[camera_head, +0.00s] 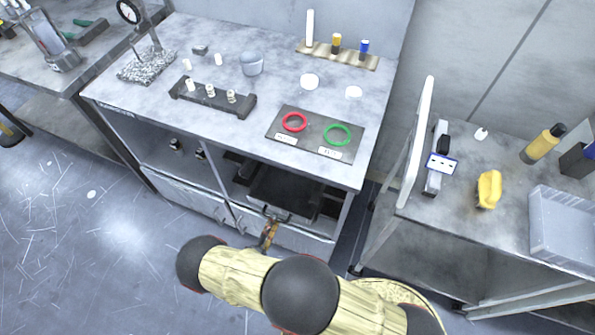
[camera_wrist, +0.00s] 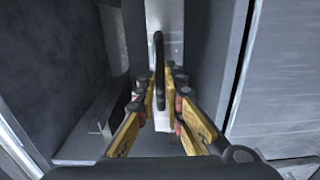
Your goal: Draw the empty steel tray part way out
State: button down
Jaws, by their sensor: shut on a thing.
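The steel tray (camera_head: 287,188) sits in the right compartment under the bench and looks dark and empty in the head view. Its front handle (camera_head: 277,213) faces out toward me. My gripper (camera_head: 270,230) is at that handle, at the tray's front. In the wrist view the handle (camera_wrist: 159,60) is a dark bar that runs between the two yellow fingers of my gripper (camera_wrist: 159,88). The fingers are shut on it. The tray's rear is hidden under the bench top.
The bench top (camera_head: 230,125) above carries a dark plate with red and green rings (camera_head: 295,122), a sample rack (camera_head: 212,97) and a cup (camera_head: 252,64). A side table (camera_head: 455,215) with a clear bin (camera_head: 565,225) is at right. Open floor (camera_head: 90,235) lies left.

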jog(key=v, duration=0.7)
jog(key=shift+b, duration=0.45)
dwell(0.6)
jog(key=shift+s, duration=0.15)
jog(key=c, duration=1.8)
grip_release()
